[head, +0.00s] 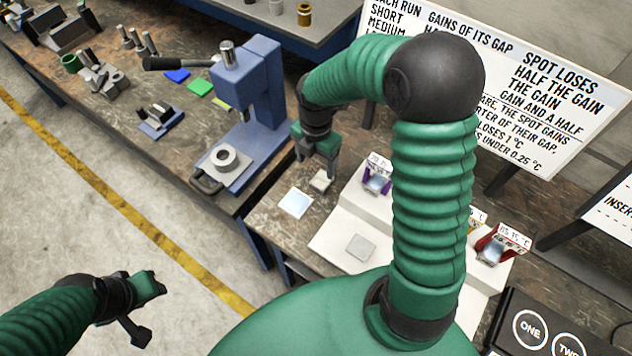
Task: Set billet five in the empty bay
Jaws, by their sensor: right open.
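My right gripper (318,160) points down with its fingers apart over a small grey block (321,181) on the bench. I cannot tell whether they touch. A pale square plate (296,203) lies just left of it. The white stepped stand (335,233) has a flat grey square (360,247) on its lower step. A purple bay (377,184) and a red bay (492,252) on the stand each hold a shiny piece. A yellow-tagged spot is mostly behind my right arm. I cannot read which billet is five. My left gripper (143,308) is open and empty over the floor.
A blue press (250,90) with a black lever stands on the left bench, with several metal parts around it. A text board (540,75) stands behind the stand. A black panel (540,330) marked ONE is at lower right. The floor at left is clear.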

